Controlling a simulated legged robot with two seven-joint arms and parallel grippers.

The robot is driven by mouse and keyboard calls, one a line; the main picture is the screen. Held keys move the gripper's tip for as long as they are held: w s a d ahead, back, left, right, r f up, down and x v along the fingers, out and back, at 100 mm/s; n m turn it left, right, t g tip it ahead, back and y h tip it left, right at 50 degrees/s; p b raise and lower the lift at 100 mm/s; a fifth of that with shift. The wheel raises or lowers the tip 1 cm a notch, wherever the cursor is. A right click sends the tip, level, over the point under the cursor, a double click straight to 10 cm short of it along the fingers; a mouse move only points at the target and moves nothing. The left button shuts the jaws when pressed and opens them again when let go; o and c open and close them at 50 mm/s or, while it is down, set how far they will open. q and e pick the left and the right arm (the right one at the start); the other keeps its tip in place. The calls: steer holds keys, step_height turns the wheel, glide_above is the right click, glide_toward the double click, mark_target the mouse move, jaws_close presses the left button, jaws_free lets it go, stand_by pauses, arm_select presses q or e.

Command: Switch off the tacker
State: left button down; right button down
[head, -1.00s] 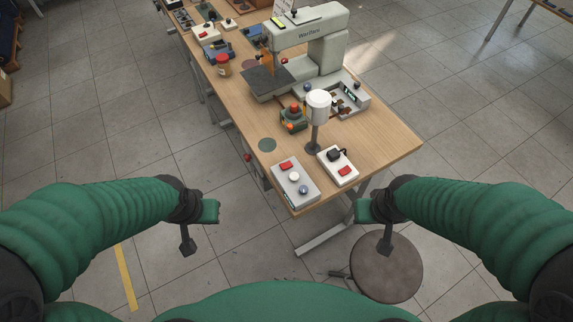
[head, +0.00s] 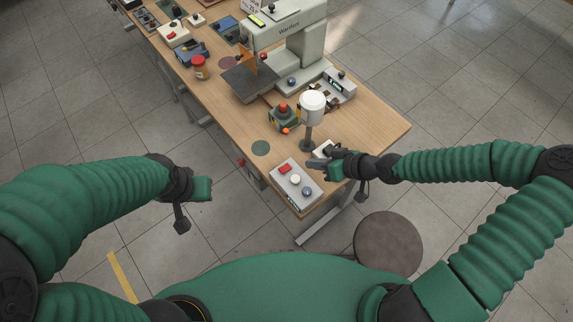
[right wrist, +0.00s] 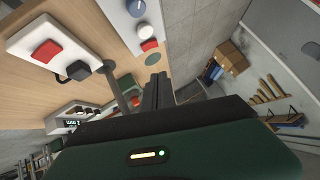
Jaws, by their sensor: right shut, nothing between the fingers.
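The pale machine (head: 290,45), which I take as the tacker, stands on the wooden bench with a dark plate at its front. A grey control box (head: 295,185) with red, white and blue buttons sits at the near bench corner. A white switch box (head: 321,151) beside it is mostly hidden by my right gripper (head: 318,164). In the right wrist view the white switch box (right wrist: 28,37) shows a red rocker (right wrist: 46,52) and a black connector (right wrist: 75,72). My right gripper is shut and empty over the boxes. My left gripper (head: 205,188) is off the bench at left; its jaws are unclear.
A white-topped post (head: 313,105) stands just behind the boxes. A small green unit with a red knob (head: 283,110) is left of it. A round stool (head: 388,245) stands at the near right. The bench's right corner (head: 385,130) is bare.

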glide_above(281, 170)
steer(key=s+d, duration=0.1)
steer(key=d, duration=0.2)
step_height(281, 170, down, 7)
steer(key=shift+r, duration=0.15)
steer(key=f, duration=0.3)
steer(key=shift+s+a+f+p, duration=0.15)
steer(key=shift+s+f+p, duration=0.05)
steer(key=shift+s+p, duration=0.1)
steer(key=shift+s+f, duration=0.1)
steer(key=shift+f, duration=0.2)
arm_select(q)
steer(key=shift+d+r, duration=0.15)
steer(key=shift+r, duration=0.15)
arm_select(e)
steer(key=shift+a, duration=0.1)
